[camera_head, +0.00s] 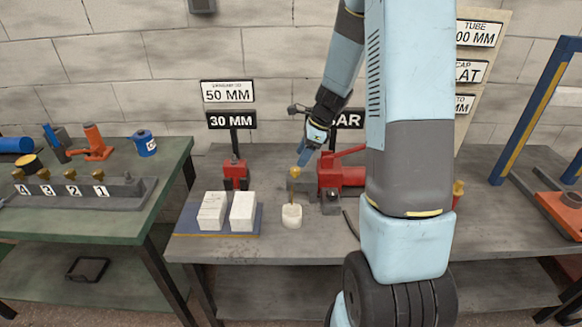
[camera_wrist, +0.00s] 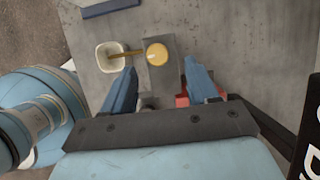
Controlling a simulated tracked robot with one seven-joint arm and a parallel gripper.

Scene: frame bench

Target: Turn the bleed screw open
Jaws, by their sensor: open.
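The bleed screw, a round brass knob (camera_head: 294,172), sits on a grey block (camera_head: 300,186) at the left of a red pump (camera_head: 345,172) on the middle bench. In the wrist view the brass knob (camera_wrist: 157,54) lies just beyond and between the fingertips. A thin brass tube (camera_wrist: 131,54) runs from beside the knob to a white cup (camera_wrist: 109,66). The cup (camera_head: 291,216) stands in front of the block. My gripper (camera_head: 305,157) is open, with blue fingers above and by the knob; in the wrist view its fingers (camera_wrist: 160,68) hold nothing. Contact cannot be told.
Two white boxes (camera_head: 228,210) stand on a blue-edged tray left of the cup. A red part (camera_head: 235,172) and signs stand behind. The left bench has a manifold with several brass knobs (camera_head: 86,190). My arm hides the bench right of the pump.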

